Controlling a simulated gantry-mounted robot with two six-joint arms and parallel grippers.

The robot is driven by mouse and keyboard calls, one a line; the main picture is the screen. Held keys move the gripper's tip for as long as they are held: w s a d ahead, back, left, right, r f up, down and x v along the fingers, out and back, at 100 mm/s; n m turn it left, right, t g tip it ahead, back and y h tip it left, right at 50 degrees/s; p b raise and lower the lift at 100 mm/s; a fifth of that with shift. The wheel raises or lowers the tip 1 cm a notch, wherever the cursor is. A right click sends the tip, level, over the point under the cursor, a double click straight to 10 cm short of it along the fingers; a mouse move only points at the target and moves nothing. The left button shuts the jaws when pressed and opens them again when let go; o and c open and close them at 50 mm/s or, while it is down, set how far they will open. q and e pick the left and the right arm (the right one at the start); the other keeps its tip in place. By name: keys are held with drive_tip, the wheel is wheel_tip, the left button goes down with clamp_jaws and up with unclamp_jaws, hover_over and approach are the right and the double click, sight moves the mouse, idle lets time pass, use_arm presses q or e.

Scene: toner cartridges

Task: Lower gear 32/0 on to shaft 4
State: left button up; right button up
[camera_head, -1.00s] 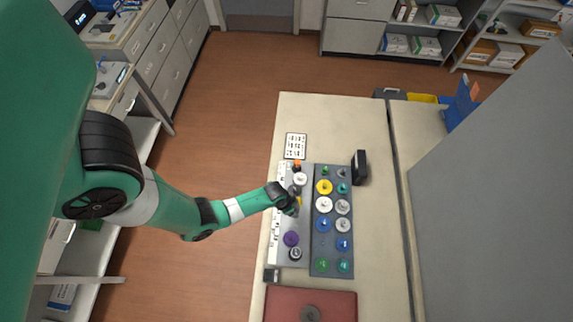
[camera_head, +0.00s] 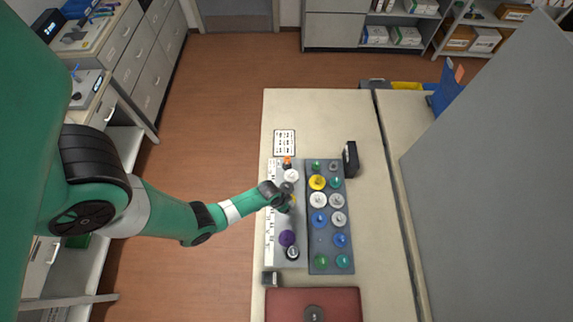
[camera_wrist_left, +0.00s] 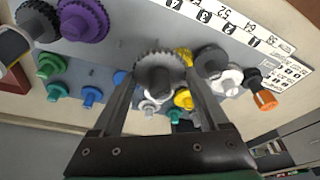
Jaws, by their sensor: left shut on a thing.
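My left gripper (camera_wrist_left: 160,88) is shut on a dark grey toothed gear (camera_wrist_left: 160,66), seen between its two fingers in the left wrist view. In the head view the gripper (camera_head: 285,206) is over the middle of the grey shaft board (camera_head: 277,251), between the purple gear (camera_head: 287,238) and a dark grey disc (camera_head: 288,187). The gear's marking is not readable. Shaft 4 is not visible; the held gear and gripper cover that part of the board. I cannot tell the height of the gear above the board. My right gripper is not in view.
A dark tray (camera_head: 318,242) with several coloured gears lies just right of the board. A black block (camera_head: 350,158) stands behind it. A white gear (camera_head: 291,175) and an orange-topped part (camera_head: 287,161) are at the board's far end.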

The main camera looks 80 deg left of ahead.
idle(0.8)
use_arm(q)
drive_tip(key=shift+f+b, duration=1.8)
drive_tip(key=shift+f, duration=0.1)
drive_tip(key=shift+f+b, duration=1.15)
drive_tip(key=shift+f, duration=0.15)
idle(0.3)
drive_tip(key=o, duration=1.2)
drive_tip(key=shift+o, duration=0.2)
drive_tip(key=p+v, duration=0.9)
drive_tip(key=v, duration=0.2)
drive_tip(key=shift+r, duration=0.3)
drive_tip(key=shift+s, duration=0.1)
